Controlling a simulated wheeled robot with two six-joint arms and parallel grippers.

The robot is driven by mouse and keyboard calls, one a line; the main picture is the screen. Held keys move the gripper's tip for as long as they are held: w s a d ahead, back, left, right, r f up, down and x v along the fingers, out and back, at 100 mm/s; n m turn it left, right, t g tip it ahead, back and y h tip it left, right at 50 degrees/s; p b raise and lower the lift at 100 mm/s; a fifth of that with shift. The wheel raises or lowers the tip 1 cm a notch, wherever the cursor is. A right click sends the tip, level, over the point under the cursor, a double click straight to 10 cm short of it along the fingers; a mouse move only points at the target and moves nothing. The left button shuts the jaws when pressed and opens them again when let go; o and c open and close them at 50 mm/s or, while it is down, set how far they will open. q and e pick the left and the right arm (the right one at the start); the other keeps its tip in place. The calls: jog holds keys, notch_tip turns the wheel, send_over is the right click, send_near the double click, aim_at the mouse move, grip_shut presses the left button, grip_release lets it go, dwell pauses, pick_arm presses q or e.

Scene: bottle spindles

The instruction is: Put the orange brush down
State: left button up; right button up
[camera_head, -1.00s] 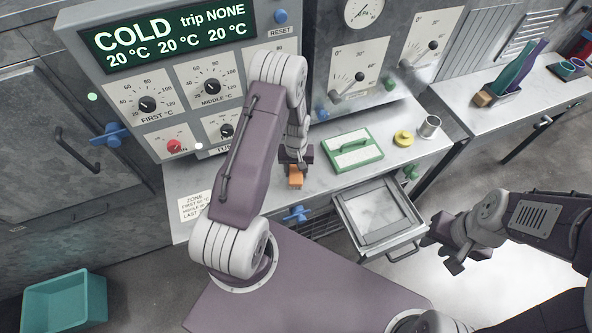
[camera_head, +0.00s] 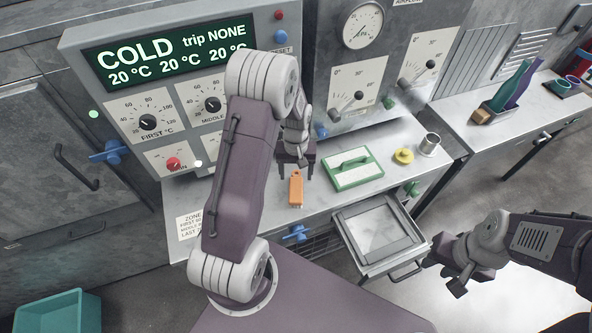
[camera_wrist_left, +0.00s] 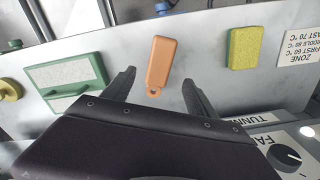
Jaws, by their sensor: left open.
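The orange brush (camera_head: 296,188) lies flat on the steel bench top (camera_head: 250,200), near its front edge. It also shows in the left wrist view (camera_wrist_left: 160,62), with its holed end toward my gripper. My left gripper (camera_head: 296,176) is open and empty, just behind and above the brush; its fingers (camera_wrist_left: 158,85) stand apart on both sides of the brush's holed end, not touching it. My right gripper (camera_head: 455,280) is at the right, clear of the bench; its jaw gap is hard to make out.
A green-framed block with a handle (camera_head: 353,168), a yellow knob-like piece (camera_head: 403,156) and a metal cup (camera_head: 430,144) stand to the right. A yellow-green sponge-like block (camera_wrist_left: 243,48) shows in the left wrist view. An open tray drawer (camera_head: 380,228) juts out below the bench.

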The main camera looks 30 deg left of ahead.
pick_arm(q)
jog(key=s+d+r+m, duration=0.2)
jog(key=s+d+r, duration=0.1)
jog(key=s, duration=0.3)
jog(key=s+d+r+m+t, duration=0.1)
jog(key=s+d+r+m, duration=0.2)
jog(key=s+d+r, duration=0.1)
jog(key=s+r, duration=0.1)
jog(key=s, duration=0.1)
jog(key=shift+s+d+r, duration=0.25)
jog(key=shift+s+r, duration=0.05)
jog(key=shift+r, duration=0.05)
jog(key=shift+s+d, duration=0.1)
jog(key=shift+s, duration=0.05)
dwell(0.6)
